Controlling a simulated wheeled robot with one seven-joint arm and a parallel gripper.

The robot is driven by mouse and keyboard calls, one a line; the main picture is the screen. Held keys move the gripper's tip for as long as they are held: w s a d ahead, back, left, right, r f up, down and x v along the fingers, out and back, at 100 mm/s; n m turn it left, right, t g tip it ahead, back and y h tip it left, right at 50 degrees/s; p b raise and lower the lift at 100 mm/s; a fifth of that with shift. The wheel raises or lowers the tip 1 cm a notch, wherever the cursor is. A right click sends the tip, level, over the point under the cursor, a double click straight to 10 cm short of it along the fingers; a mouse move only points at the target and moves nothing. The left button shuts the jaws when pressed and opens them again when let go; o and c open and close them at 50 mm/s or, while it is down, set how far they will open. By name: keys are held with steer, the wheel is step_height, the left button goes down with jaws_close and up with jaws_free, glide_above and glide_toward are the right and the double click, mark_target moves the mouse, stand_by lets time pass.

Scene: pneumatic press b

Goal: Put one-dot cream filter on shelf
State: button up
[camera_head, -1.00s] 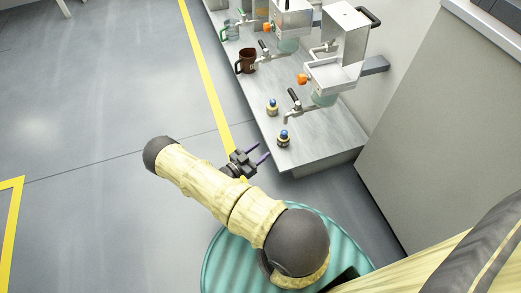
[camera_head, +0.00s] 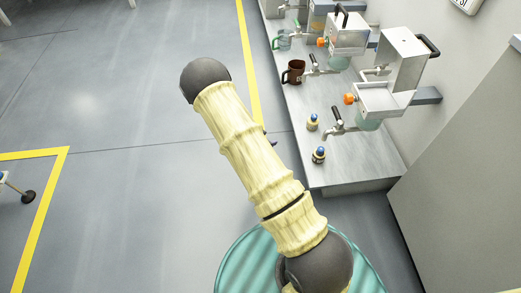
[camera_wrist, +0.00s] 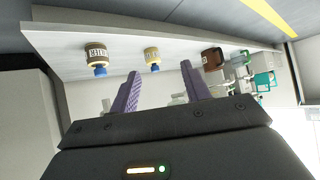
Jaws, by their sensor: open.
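Two small blue-capped filters stand on a grey bench (camera_head: 355,165). The farther one is cream (camera_head: 312,122); the nearer one (camera_head: 319,155) is darker, with a cream band. The upside-down wrist view shows the cream filter (camera_wrist: 152,55) and the dark, lettered filter (camera_wrist: 96,53). I cannot read any dots. My gripper (camera_wrist: 160,67) is open and empty. Its purple fingers point toward the bench, with the cream filter appearing between the tips but apart from them. In the head view my arm hides nearly all of the gripper. I cannot tell which surface is the shelf.
A brown mug (camera_head: 296,72) and a green-handled cup (camera_head: 284,40) stand farther along the bench. Metal dispensers (camera_head: 395,75) with taps and orange knobs line the wall. A tall grey cabinet (camera_head: 460,190) stands at right. The floor at left is mostly open.

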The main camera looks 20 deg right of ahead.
steer(key=s+a+r+n+y, duration=0.3)
steer(key=a+r+y, duration=0.15)
steer(key=r, duration=0.35)
steer(key=s+a+r+n+y, duration=0.25)
steer(key=a+r, duration=0.25)
steer(key=r, duration=0.3)
steer(key=s+r+n+g+y, duration=0.1)
steer(key=s+r+n, duration=0.2)
steer(key=s, duration=0.4)
steer(key=s+r+n+g, duration=0.1)
steer(key=s+r+n, duration=0.3)
steer(key=s, duration=0.4)
steer(key=shift+s+a+r+g+y, duration=0.3)
steer(key=shift+a+r+y, duration=0.15)
steer(key=shift+r, duration=0.4)
